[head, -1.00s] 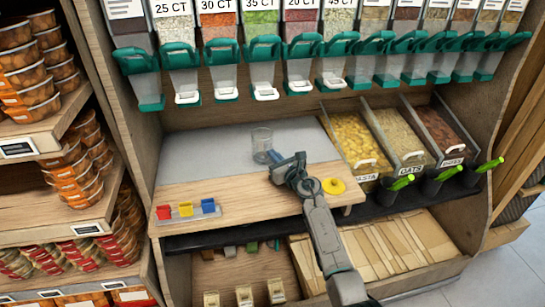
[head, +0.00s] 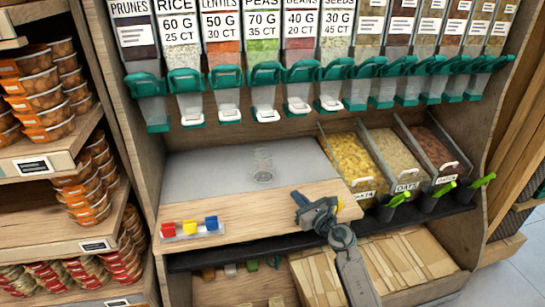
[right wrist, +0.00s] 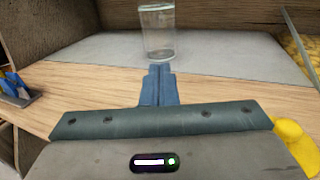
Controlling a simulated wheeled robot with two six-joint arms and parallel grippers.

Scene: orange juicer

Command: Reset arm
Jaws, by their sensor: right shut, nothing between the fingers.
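My right gripper (head: 299,198) is over the front right part of the wooden counter (head: 240,212). Its blue fingers are shut and empty, and they also show in the right wrist view (right wrist: 158,75). A clear, empty-looking glass (head: 262,165) stands upright on the grey surface behind the counter's wooden part. The glass (right wrist: 157,30) is straight beyond the fingertips in the right wrist view, apart from them. A yellow object (head: 340,204) lies just right of the gripper, partly hidden by my arm. My left gripper is not in view.
A small rack with red, yellow and blue pieces (head: 190,228) sits at the counter's left. Bins of pasta (head: 352,160), oats and another dry food stand at right. Dispensers with green handles (head: 265,75) hang above. Shelves of packed tubs (head: 40,110) are at left.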

